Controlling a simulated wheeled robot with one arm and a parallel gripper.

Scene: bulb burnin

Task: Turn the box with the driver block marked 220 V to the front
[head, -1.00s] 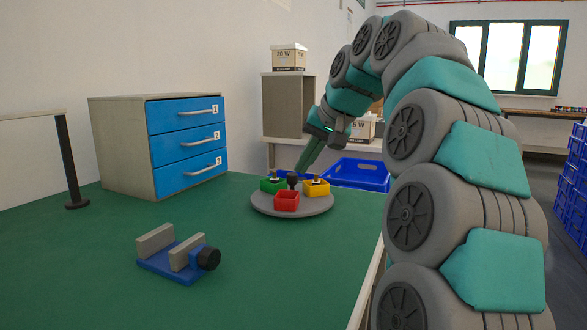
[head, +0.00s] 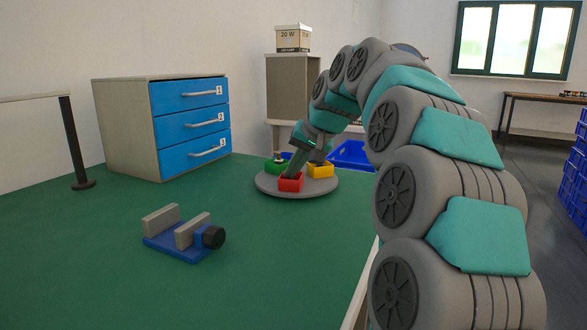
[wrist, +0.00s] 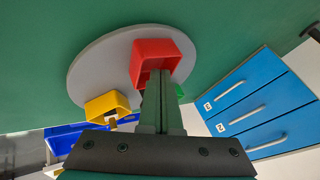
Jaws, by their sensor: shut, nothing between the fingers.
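A round grey turntable (head: 322,187) stands on the green table and carries coloured boxes. The red box (head: 291,185) faces the front, the green box (head: 274,167) is at left and the yellow box (head: 321,171) at right. Some blue shows behind the green box. My gripper (head: 293,174) is shut and empty, slanting down over the turntable. In the wrist view its fingertips (wrist: 160,78) are at the open red box (wrist: 156,50); whether they touch it I cannot tell. The yellow box (wrist: 105,107) holds a small part. No 220 V marking is legible.
A three-drawer cabinet (head: 125,130) stands at left behind the turntable. A blue-and-grey vise (head: 180,238) lies in front. A blue crate (head: 352,156) is beyond the table's right edge. The green table between vise and turntable is clear.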

